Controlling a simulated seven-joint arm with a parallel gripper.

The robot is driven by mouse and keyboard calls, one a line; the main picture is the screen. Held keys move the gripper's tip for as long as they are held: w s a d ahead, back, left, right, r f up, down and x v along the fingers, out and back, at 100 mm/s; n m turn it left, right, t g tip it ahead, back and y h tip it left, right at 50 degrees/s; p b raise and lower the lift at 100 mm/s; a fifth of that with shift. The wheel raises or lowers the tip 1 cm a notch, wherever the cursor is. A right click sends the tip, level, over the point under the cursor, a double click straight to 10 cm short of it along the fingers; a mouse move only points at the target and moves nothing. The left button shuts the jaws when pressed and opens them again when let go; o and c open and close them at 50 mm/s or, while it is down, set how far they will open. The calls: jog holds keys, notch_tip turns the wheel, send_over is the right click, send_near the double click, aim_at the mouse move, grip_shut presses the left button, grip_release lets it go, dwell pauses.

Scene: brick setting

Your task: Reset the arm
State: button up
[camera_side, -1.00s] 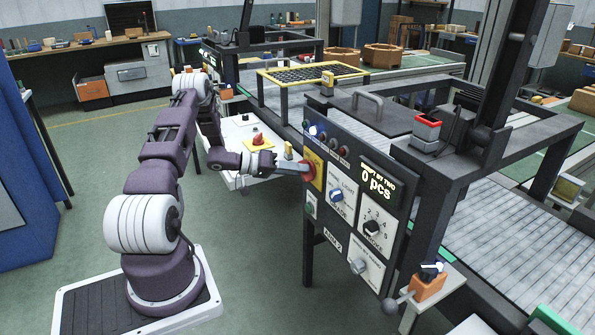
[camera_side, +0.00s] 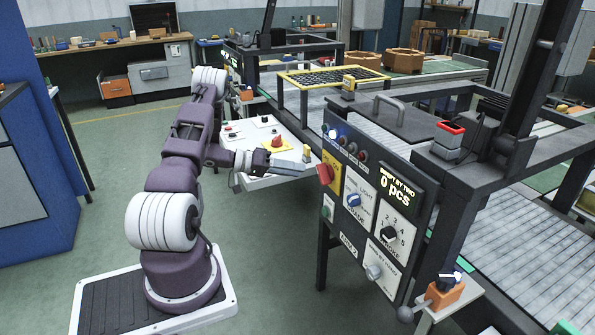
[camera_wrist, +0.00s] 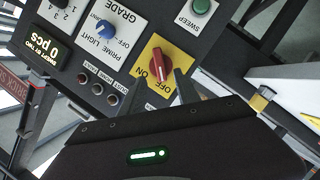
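My gripper (camera_side: 308,168) is in front of the control panel, just left of the red rotary knob (camera_side: 325,174) on its yellow plate. A small gap shows between the fingertips and the knob. In the wrist view the same red knob (camera_wrist: 159,62) sits by the OFF and ON marks, and the grey fingertips (camera_wrist: 186,86) are close beside it.
The panel also carries a blue knob (camera_side: 353,200), a black dial (camera_side: 389,234), a grey knob (camera_side: 374,272) and a display reading 0 pcs (camera_side: 398,189). A white side table (camera_side: 268,136) with another red knob stands behind my arm. Open floor lies left of the panel.

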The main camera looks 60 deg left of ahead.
jog(key=w+a+r+y, duration=0.2)
jog(key=w+r+y, duration=0.25)
jog(key=r, duration=0.55)
jog(key=w+a+r+y, duration=0.1)
jog(key=w+r+y, duration=0.3)
jog(key=r, duration=0.5)
jog(key=s+d+r+g+y, duration=0.2)
jog(key=d+r+g, duration=0.1)
jog(key=d+r, duration=0.65)
jog(key=s+d+f+m+g+h, duration=0.3)
jog(key=s+d, duration=1)
jog(key=d, duration=0.2)
jog(key=s+d+f+m+g+h, duration=0.2)
jog(key=s+d+f+m+h, duration=0.1)
jog(key=s+d, duration=1)
jog(key=shift+s+d+f+g, duration=0.25)
jog(key=shift+d+f+g, duration=0.15)
jog(key=shift+d, duration=0.75)
